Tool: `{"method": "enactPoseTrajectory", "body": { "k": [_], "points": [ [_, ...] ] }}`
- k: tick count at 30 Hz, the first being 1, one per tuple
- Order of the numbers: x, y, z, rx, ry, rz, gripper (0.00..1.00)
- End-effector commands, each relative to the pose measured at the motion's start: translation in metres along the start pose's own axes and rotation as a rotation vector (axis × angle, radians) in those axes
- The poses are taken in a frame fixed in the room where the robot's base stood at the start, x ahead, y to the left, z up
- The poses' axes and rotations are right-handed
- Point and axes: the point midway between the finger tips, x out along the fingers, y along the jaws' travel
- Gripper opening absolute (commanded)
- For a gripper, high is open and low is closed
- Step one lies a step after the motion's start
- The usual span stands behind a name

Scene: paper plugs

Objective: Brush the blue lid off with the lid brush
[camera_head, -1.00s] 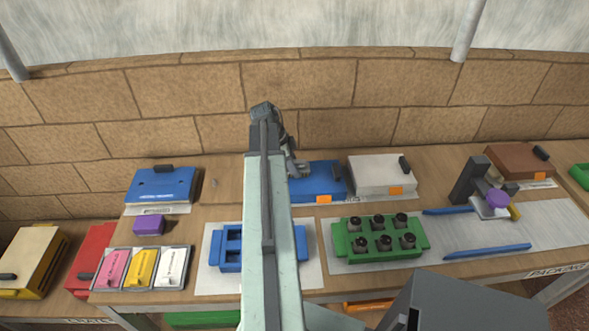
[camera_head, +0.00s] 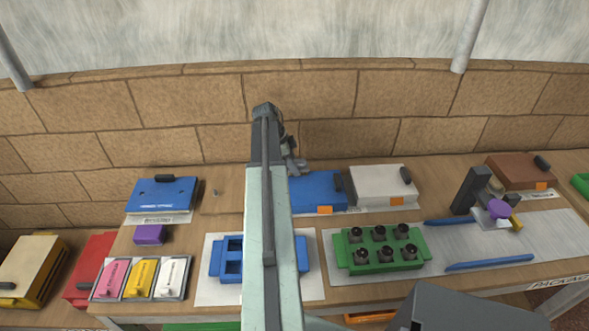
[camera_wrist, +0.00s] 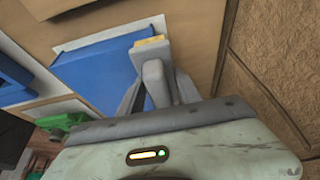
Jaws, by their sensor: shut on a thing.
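The blue lid (camera_head: 312,190) is on a low box at the middle back of the bench, with a dark handle at its right end and an orange tag in front. It fills much of the wrist view (camera_wrist: 95,75). My gripper (camera_head: 292,163) is behind and above the lid's left part, partly hidden by my arm. In the wrist view my gripper (camera_wrist: 156,85) is shut on a small piece with a tan end, seemingly the lid brush (camera_wrist: 149,45). Most of the brush is hidden by the fingers. I cannot tell whether it touches the lid.
A white-lidded box (camera_head: 382,185) stands right beside the blue one. A blue rack (camera_head: 229,262) and a green block with black plugs (camera_head: 383,250) lie in front. The brick wall (camera_head: 335,95) is close behind.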

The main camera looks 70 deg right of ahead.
Motion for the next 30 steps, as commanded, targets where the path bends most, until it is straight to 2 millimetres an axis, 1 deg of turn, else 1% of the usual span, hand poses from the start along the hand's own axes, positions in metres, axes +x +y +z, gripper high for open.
{"method": "enactPoseTrajectory", "body": {
  "k": [5, 8, 22, 24, 30],
  "points": [
    [0.0, 0.001, 0.0, 0.0, 0.0, 0.0, 0.08],
    [-0.005, 0.001, -0.002, 0.0, 0.001, 0.001, 0.08],
    [-0.056, 0.001, -0.023, 0.0, 0.001, 0.001, 0.08],
    [-0.058, 0.001, -0.025, 0.0, 0.001, 0.001, 0.08],
    [-0.056, 0.001, -0.023, 0.0, 0.001, 0.001, 0.08]
  ]
}}
